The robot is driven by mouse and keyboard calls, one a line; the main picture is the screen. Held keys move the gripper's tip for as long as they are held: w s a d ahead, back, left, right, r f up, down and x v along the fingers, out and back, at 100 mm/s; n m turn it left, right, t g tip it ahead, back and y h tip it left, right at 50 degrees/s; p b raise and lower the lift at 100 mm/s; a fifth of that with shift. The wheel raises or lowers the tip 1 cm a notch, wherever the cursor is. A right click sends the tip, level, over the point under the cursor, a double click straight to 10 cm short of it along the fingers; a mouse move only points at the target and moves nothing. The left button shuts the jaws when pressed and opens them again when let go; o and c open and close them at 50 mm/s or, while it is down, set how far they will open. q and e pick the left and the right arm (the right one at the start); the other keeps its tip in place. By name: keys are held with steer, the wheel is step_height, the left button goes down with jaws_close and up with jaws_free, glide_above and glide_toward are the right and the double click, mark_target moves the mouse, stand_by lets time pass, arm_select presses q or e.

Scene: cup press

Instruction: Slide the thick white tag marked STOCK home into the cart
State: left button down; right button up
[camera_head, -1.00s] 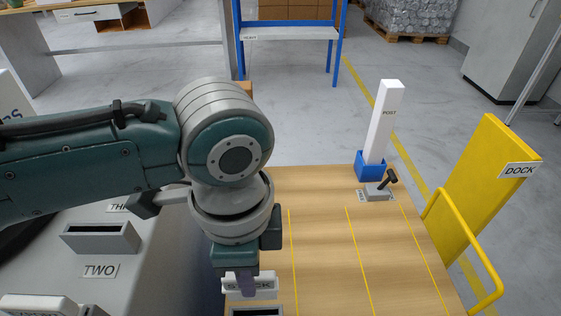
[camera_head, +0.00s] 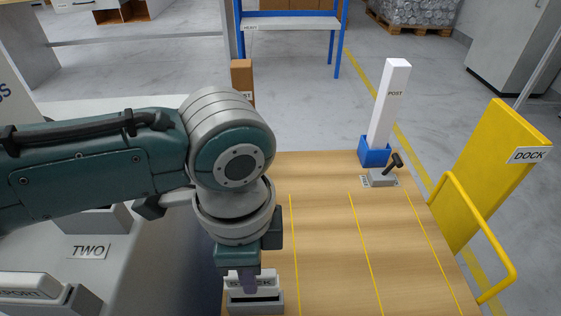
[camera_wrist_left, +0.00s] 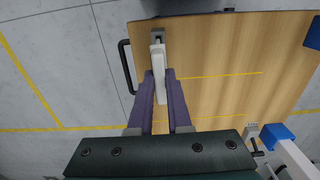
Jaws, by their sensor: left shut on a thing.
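The thick white tag marked STOCK (camera_head: 266,283) is upright in my left gripper (camera_head: 249,280), and a purple finger covers part of its lettering. In the left wrist view the same white tag (camera_wrist_left: 158,62) sits between the two purple fingers of my left gripper (camera_wrist_left: 160,78). The tag's lower edge is at the grey slotted holder (camera_head: 258,303) at the near left of the wooden cart top (camera_head: 330,240). The holder also shows in the left wrist view (camera_wrist_left: 157,33). I cannot tell how deep the tag sits in it. My right gripper is not in view.
A white post (camera_head: 389,105) in a blue base and a grey block with a black handle (camera_head: 380,178) stand at the cart's far right. A yellow DOCK panel (camera_head: 490,175) and yellow rail are right. A grey counter with a TWO label (camera_head: 88,251) is left. The cart's middle is clear.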

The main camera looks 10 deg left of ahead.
arm_select(q)
steer(key=shift+p, duration=0.75)
stand_by(1.1)
steer(key=shift+f+b, duration=2.35)
steer(key=shift+f, duration=0.5)
steer(key=c, duration=0.8)
jaws_free()
step_height(320, 180, up, 9)
steer(key=p, duration=0.4)
steer(key=shift+r, duration=0.55)
steer(key=shift+p, duration=0.3)
